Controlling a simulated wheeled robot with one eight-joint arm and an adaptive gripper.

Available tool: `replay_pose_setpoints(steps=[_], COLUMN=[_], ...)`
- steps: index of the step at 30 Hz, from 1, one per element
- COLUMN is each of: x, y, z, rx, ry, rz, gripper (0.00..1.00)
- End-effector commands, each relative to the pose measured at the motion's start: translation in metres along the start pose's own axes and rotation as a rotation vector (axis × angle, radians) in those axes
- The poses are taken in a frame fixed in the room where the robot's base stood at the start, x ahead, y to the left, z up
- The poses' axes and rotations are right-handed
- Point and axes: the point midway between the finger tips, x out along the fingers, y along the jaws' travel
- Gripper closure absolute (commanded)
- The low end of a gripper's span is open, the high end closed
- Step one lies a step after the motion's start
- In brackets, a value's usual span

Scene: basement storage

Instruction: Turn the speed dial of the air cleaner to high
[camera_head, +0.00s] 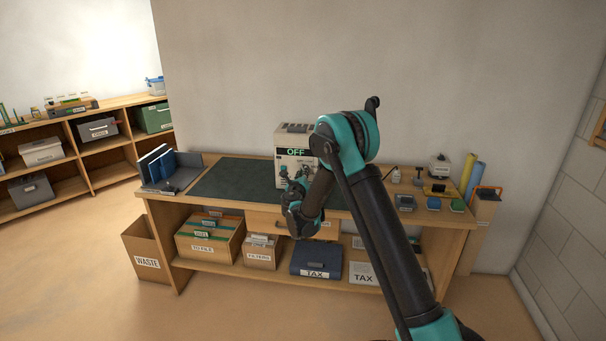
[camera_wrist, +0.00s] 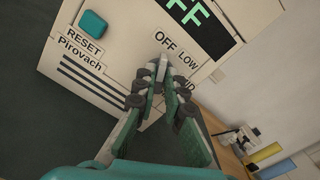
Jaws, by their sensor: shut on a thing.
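The air cleaner (camera_head: 283,152) is a pale box standing on the dark mat of the workbench, its display lit with OFF. In the wrist view its front panel (camera_wrist: 110,40) fills the upper left, with a teal RESET button (camera_wrist: 93,23) and dial labels OFF, LOW and a partly covered one ending in ID. My gripper (camera_wrist: 158,84) is shut on the speed dial (camera_wrist: 162,66), a pale knob whose tip shows between the fingertips. The fingers hide most of the dial. In the head view my gripper (camera_head: 298,181) is in front of the panel, its fingers hard to make out.
The workbench (camera_head: 235,212) carries a blue file rack (camera_head: 155,165) at left and several small items at right. Boxes fill the lower shelf. A waste bin (camera_head: 145,250) stands at the left end. The floor at front left is clear.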

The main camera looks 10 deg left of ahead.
Motion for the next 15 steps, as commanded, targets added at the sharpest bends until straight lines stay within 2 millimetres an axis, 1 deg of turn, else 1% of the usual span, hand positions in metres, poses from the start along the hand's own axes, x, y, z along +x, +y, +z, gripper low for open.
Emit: replay_pose_setpoints(steps=[8,15], x=[-0.0003,-0.0004], y=[0.0,-0.0005], z=[0.0,-0.0001], rx=[0.026,0.147], ry=[0.0,0.0], rz=[0.0,0.0], gripper=[1.0,1.0])
